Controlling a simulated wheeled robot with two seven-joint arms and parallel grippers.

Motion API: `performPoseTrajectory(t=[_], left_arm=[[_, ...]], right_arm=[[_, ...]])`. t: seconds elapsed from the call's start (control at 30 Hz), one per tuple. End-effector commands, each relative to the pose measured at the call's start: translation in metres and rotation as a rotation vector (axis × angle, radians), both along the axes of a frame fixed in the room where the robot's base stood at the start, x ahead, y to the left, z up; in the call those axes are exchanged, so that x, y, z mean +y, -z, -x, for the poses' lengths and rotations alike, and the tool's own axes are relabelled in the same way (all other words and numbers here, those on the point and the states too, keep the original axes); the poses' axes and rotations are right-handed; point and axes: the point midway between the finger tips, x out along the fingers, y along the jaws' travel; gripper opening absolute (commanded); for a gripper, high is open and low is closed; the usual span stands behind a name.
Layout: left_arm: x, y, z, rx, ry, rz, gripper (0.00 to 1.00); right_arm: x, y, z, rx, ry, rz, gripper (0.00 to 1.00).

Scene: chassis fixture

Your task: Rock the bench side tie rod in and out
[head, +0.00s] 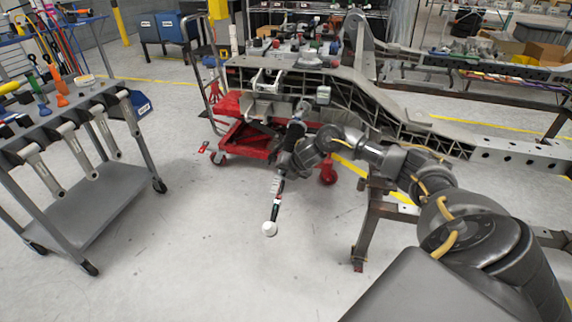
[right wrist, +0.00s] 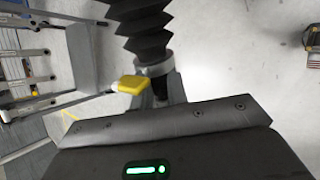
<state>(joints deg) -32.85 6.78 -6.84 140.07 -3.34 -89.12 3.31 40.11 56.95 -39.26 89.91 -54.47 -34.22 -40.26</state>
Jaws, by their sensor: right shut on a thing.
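The tie rod (head: 276,208) hangs out from the chassis (head: 385,108) over the floor, tilted down toward me. It has a white ball-like end at the bottom and red and white bands. My right gripper (head: 285,163) is shut on the tie rod near its upper part, next to the dark boot. In the right wrist view a black ribbed boot (right wrist: 145,28) runs up from a grey collar (right wrist: 155,69). The fingers hide the grasped part. My left gripper is not in view.
A red lift cart (head: 243,138) stands under the chassis. A grey tool trolley (head: 95,190) with hanging arms and orange-handled tools stands at the left. A steel stand leg (head: 366,235) is right of the rod. Floor between trolley and rod is clear.

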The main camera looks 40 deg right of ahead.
Motion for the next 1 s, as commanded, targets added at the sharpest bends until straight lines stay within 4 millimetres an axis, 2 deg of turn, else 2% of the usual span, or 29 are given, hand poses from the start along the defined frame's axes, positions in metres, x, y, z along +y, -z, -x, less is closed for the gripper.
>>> performPoseTrajectory(t=[0.03,0.47,1.0], left_arm=[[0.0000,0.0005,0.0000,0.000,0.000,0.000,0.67],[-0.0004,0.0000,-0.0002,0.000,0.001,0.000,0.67],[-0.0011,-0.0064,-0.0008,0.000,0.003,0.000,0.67]], right_arm=[[-0.0052,0.0007,0.0002,0.002,0.009,0.007,0.00],[-0.0103,-0.0030,-0.0010,-0.006,0.022,0.011,0.00],[-0.0065,-0.0042,0.0035,-0.008,0.025,0.011,0.00]])
